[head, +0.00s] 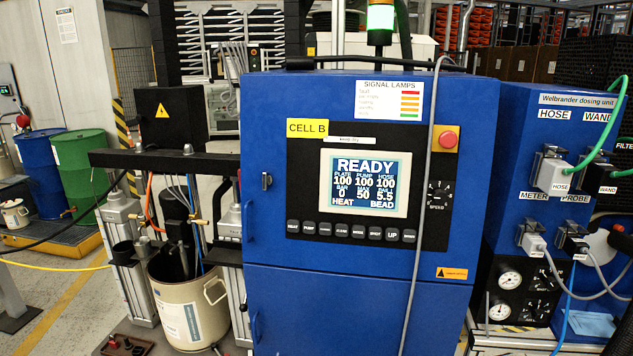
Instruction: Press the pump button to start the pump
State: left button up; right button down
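The pump controller is a blue cabinet (350,290) in the middle of the head view. Its display (364,183) reads READY, with PLATE, PUMP and HOSE each at 100, BAR 0, HEAT and BEAD. A row of small dark buttons runs below the display. The second from the left appears to be the pump button (309,229), though its label is tiny. A grey cable (421,215) hangs down the cabinet front, crossing the button row's height near its right end. Neither of my grippers shows in this view.
A red stop button (448,139) on yellow sits upper right of the display. The green lamp (380,20) on top is lit. The drum (190,305) stands under the pump frame at left. A dosing unit (540,115) with hoses stands at right.

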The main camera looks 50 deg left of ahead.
aim_at(309, 227)
jog(key=j+u, duration=0.15)
jog(key=u, duration=1.3)
